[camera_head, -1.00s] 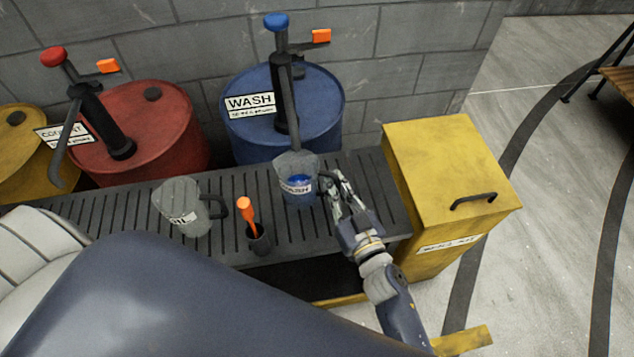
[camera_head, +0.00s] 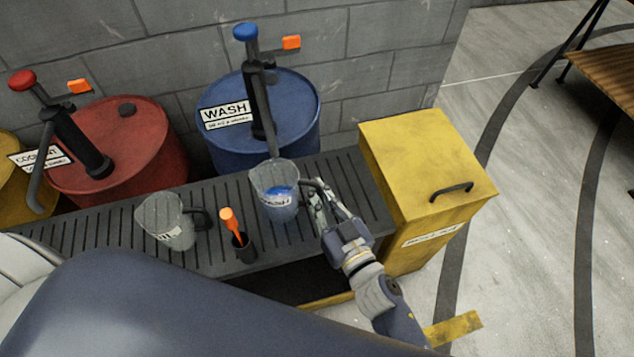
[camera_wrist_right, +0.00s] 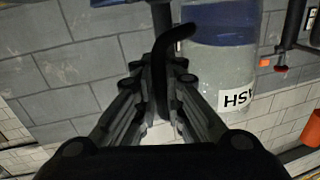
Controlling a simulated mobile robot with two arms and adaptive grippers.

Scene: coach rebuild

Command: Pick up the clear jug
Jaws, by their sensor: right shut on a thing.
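The clear jug (camera_head: 275,205) with a WASH label has blue liquid in it. It is upright at the grate, under the spout of the blue drum's pump. I cannot tell whether its base touches the grate. My right gripper (camera_head: 318,196) is shut on its dark handle, at the jug's right side. In the right wrist view the jug (camera_wrist_right: 218,70) shows beside the fingers, and its curved handle (camera_wrist_right: 162,62) passes between the fingers of the gripper (camera_wrist_right: 165,95). My left gripper is not in view.
The blue drum (camera_head: 290,110) and its pump (camera_head: 258,95) stand behind the jug. A yellow bin (camera_head: 415,145) stands close on the right. A red drum (camera_head: 150,140) is farther left.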

